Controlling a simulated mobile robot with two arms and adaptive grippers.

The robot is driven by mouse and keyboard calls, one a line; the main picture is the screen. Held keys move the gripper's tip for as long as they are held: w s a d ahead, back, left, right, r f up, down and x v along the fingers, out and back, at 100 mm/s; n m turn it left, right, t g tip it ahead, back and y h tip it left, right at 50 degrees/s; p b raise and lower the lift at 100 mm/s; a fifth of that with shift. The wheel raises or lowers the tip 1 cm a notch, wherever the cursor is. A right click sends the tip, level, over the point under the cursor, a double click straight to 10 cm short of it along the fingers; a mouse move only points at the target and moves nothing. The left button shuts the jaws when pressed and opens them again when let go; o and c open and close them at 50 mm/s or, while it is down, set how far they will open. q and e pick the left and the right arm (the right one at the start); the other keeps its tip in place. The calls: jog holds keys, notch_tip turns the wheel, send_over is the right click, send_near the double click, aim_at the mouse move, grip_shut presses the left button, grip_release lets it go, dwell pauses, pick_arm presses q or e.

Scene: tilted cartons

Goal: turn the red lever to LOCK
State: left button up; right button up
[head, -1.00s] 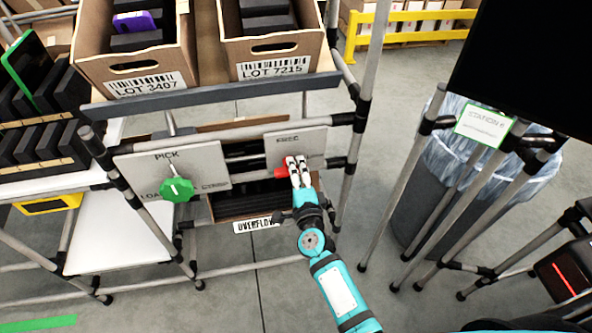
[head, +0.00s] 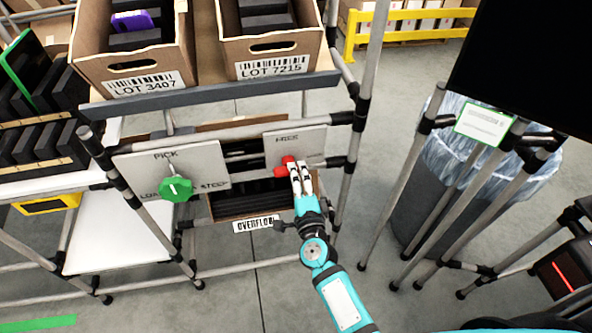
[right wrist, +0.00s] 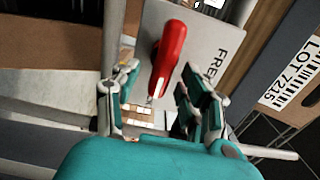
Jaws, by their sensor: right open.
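The red lever (head: 281,171) sits on a grey plate (head: 309,143) on the rack's front rail, with a word along the plate's top edge. In the right wrist view the red lever (right wrist: 168,58) stands between the two fingers, with "FREE" partly readable on the plate. My right gripper (head: 297,168) is at the lever in the head view. In the right wrist view the right gripper (right wrist: 155,95) is open, its fingers apart on either side of the lever's near end, with gaps visible. Any LOCK marking is hidden. My left gripper is out of view.
A green knob (head: 176,189) on a PICK plate (head: 150,165) is left of the lever. Cartons LOT 3407 (head: 140,84) and LOT 7215 (head: 270,70) rest tilted above. An OVERFLOW carton (head: 225,211) sits below. A bin (head: 420,190) stands to the right.

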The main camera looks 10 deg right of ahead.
jog(key=s, duration=0.9)
jog(key=shift+s, duration=0.35)
jog(key=shift+a+f, duration=0.1)
jog(key=shift+a, duration=0.05)
